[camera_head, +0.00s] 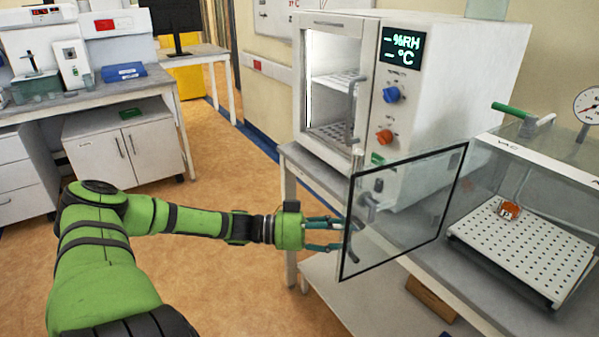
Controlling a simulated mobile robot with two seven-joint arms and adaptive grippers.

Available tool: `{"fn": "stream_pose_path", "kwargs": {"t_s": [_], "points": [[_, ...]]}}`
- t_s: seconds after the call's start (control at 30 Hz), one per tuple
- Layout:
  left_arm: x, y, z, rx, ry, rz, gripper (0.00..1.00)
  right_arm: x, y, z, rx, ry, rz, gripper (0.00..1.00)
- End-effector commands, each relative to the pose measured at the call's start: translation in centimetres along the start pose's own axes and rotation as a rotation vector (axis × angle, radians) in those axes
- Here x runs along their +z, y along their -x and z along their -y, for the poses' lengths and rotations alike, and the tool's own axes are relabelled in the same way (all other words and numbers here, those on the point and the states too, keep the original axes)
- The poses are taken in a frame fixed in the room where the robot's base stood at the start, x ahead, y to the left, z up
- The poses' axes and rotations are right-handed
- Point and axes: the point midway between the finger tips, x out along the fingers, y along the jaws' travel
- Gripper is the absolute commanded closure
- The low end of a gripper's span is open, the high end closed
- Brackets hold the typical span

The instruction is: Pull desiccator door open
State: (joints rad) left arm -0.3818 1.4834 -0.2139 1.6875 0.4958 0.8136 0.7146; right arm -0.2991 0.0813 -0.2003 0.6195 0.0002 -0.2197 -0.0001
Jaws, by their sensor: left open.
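The door stands swung out from the box, reaching left in front of the white cabinet. A grey handle (368,207) shows near the door's free edge. My left gripper (338,234) is open at that free left edge, its fingers pointing right. I cannot tell whether the fingers touch the door or its handle. My right gripper is not in view.
Inside the desiccator, an orange item (509,210) lies on a white perforated shelf (520,250). A gauge (588,105) stands at the far right. The floor (230,290) left of the bench is clear.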

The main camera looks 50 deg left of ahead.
Motion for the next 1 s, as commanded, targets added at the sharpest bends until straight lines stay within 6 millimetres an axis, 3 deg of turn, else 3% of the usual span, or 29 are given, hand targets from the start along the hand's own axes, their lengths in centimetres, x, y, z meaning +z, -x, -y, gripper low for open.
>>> {"fn": "stream_pose_path", "kwargs": {"t_s": [1.0], "points": [[0.3, 9.5, 0.1, -0.002, 0.002, 0.007, 0.54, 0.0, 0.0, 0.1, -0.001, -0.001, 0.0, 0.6]]}}
